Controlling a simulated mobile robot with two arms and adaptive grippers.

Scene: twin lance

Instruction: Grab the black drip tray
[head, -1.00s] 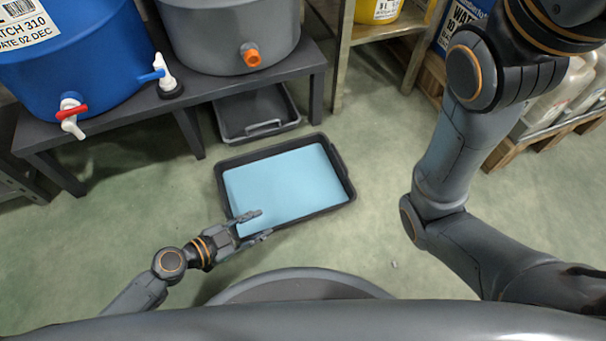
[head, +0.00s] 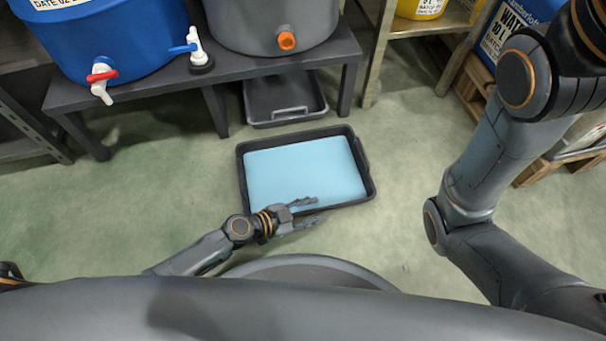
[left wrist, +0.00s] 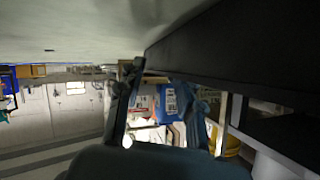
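The black drip tray (head: 368,187) lies flat on the green floor in the head view, with a light blue surface filling its inside. My left gripper (head: 319,210) is at the middle of the tray's near long side. Its fingers are apart and empty, pointing right along that side. One finger overlaps the near rim in the picture; the other shows over the floor. I cannot tell whether either touches. The left wrist view shows the parted fingers (left wrist: 168,85) beside a large dark surface, probably the tray's side. My right gripper is out of view.
A grey tray (head: 286,122) with a handle lies behind, partly under a dark bench (head: 258,70). The bench carries a blue tub (head: 110,35) and a grey tub (head: 275,22) with taps. A wooden shelf (head: 378,62) stands right of it. Floor right of the tray is clear.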

